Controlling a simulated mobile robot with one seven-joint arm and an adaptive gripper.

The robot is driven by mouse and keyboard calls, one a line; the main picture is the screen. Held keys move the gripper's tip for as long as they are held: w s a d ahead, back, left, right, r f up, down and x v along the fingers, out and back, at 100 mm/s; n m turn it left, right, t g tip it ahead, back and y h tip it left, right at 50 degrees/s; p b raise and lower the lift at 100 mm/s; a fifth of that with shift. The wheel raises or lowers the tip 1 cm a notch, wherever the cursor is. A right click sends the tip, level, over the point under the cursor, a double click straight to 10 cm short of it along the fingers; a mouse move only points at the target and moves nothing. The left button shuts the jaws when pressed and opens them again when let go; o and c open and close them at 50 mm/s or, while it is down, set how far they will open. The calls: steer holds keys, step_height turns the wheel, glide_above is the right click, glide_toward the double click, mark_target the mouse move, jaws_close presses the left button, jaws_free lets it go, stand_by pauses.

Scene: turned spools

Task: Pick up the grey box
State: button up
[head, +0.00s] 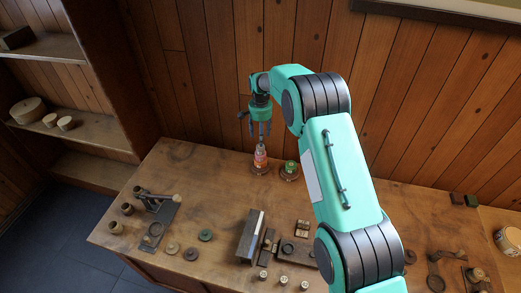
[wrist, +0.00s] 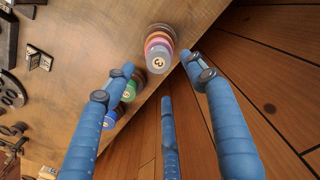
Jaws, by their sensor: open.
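My gripper (head: 262,138) is open in the head view, above the back edge of the wooden table. A grey, upright box-like block (head: 246,238) with a pale strip along one edge stands near the middle front of the table. I cannot tell for certain that it is the grey box. My gripper is well apart from it.
A green-topped stack (head: 290,168) stands right of the pink one. Loose discs (head: 205,235), small pale-topped pieces and a dark lever tool (head: 158,215) lie on the table (head: 185,165). A plank wall rises close behind. The table's back left is clear.

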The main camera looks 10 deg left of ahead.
mark_target(260, 149)
steer(key=shift+f, duration=1.6)
steer(key=shift+f, duration=0.15)
steer(key=shift+s+f+p, duration=0.1)
steer(key=shift+f+p, duration=0.75)
steer(key=shift+f, duration=1.6)
steer(key=c, duration=1.1)
